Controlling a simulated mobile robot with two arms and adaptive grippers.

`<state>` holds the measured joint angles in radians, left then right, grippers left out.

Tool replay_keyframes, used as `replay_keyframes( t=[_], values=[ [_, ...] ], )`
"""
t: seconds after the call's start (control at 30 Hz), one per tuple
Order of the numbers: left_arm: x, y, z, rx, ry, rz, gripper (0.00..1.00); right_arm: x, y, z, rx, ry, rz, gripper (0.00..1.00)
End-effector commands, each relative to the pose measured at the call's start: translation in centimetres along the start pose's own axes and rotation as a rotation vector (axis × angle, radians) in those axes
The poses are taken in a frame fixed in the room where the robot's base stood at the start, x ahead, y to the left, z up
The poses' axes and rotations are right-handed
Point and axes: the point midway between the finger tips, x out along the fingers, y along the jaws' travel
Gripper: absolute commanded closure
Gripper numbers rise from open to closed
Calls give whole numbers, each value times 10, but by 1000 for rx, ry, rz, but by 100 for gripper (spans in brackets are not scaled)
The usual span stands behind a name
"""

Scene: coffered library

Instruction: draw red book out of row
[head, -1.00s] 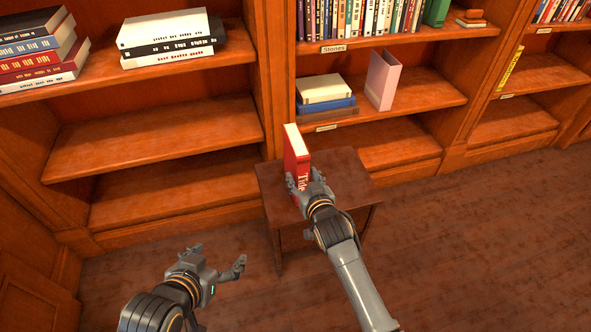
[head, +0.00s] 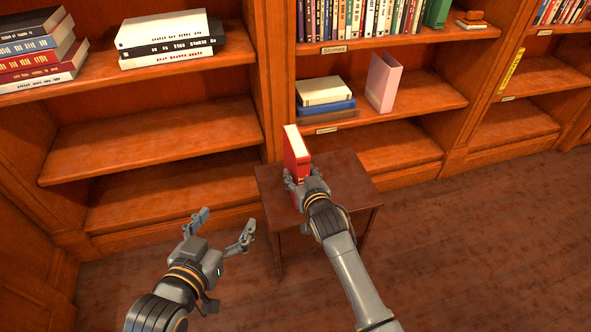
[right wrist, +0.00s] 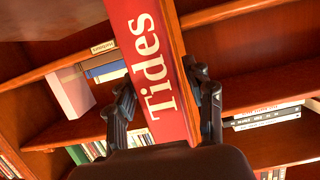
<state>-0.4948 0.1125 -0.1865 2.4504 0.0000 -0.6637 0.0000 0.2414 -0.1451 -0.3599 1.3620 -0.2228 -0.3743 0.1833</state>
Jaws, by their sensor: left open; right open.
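The red book (head: 296,158), with "Tides" on its spine, stands upright on a small dark wooden table (head: 345,170). My right gripper (head: 300,178) is open at the book, with one finger on each side of its lower part. In the right wrist view the red spine (right wrist: 150,75) rises between the two fingers (right wrist: 163,103); whether they touch the covers I cannot tell. The book's lower part is hidden by the gripper in the head view. My left gripper (head: 227,220) is open and empty, left of the table and apart from it.
Wooden bookcases line the back. A pink binder (head: 382,85) and a short stack of books (head: 325,90) sit on a shelf behind the table. A row of books (head: 355,18) fills the shelf above. The lower left shelves (head: 150,135) are empty.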

Motion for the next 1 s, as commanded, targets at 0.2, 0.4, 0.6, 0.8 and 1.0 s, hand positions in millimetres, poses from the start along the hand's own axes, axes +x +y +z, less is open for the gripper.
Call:
replay_keyframes(
  t=[0.2, 0.4, 0.6, 0.8, 1.0],
  values=[
    [0, 0, 0, 0, -1, 0, 18, 0, 0, 0, 0, 0, 0, 86],
    [0, 0, 0, 0, -1, 0, 18, 0, 0, -4, 0, 9, -1, 100],
    [0, 0, 1, 0, -12, -1, 18, 0, 0, -5, 0, 9, -1, 100],
    [-1, -1, 7, 0, -42, -2, 18, 0, 0, -6, 0, 9, -1, 100],
    [-2, -2, 12, 0, -73, -4, 18, -1, 0, -6, 0, 9, -1, 100]
  ],
)
